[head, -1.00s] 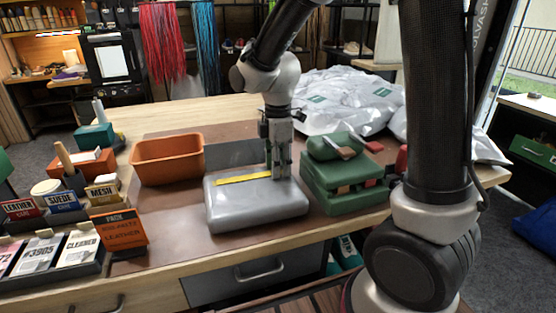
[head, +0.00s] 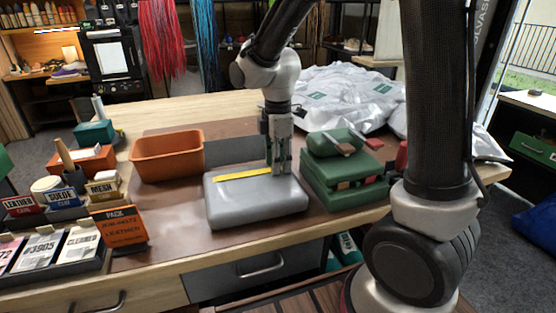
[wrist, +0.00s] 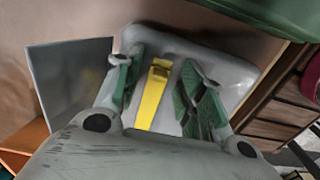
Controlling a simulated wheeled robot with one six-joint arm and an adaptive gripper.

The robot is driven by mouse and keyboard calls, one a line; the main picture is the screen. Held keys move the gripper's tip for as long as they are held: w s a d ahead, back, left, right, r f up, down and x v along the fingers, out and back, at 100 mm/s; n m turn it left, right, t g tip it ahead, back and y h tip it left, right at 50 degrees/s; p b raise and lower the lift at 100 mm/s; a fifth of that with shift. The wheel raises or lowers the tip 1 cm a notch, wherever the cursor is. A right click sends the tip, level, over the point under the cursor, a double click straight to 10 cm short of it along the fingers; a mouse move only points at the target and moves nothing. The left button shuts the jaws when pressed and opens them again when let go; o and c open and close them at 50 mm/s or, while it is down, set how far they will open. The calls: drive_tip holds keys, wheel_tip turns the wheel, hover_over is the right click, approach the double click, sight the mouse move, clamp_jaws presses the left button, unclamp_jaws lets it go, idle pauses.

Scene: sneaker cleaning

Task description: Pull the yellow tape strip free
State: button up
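The yellow tape strip (head: 243,174) lies across the top of a rounded grey block (head: 255,204) on the workbench. In the wrist view the strip (wrist: 151,103) runs lengthwise between my fingers, and its far end (wrist: 160,66) looks like a small raised tab. My gripper (head: 279,170) points down over the right part of the block, near the strip's right end. In the wrist view my gripper (wrist: 161,78) is open, with green-padded fingers apart on either side of the strip. Whether the fingertips touch the block cannot be told.
An orange bin (head: 167,157) stands left behind the block. A green stand (head: 341,178) is close to its right, and silver bags (head: 349,99) lie behind. An orange sign (head: 120,230) and labelled boxes (head: 62,199) are at the left. Brown mat in front of the block is clear.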

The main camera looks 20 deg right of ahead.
wheel_tip(320, 180, up, 7)
drive_tip(key=shift+f, duration=0.2)
drive_tip(key=shift+r, duration=0.6)
drive_tip(key=m, duration=0.7)
drive_tip(key=shift+r, duration=0.1)
drive_tip(key=m, duration=0.3)
drive_tip(key=shift+m, duration=0.3)
drive_tip(key=m, duration=0.6)
drive_tip(key=shift+m, duration=0.3)
drive_tip(key=m, duration=0.3)
drive_tip(key=shift+d+m, duration=0.1)
drive_tip(key=shift+m, duration=0.3)
drive_tip(key=m, duration=0.6)
drive_tip(key=shift+r, duration=0.1)
drive_tip(key=m, duration=0.5)
drive_tip(key=shift+m, duration=0.4)
drive_tip(key=m, duration=0.2)
drive_tip(key=shift+m, duration=0.4)
wheel_tip(320, 180, down, 8)
drive_tip(key=shift+r, duration=0.1)
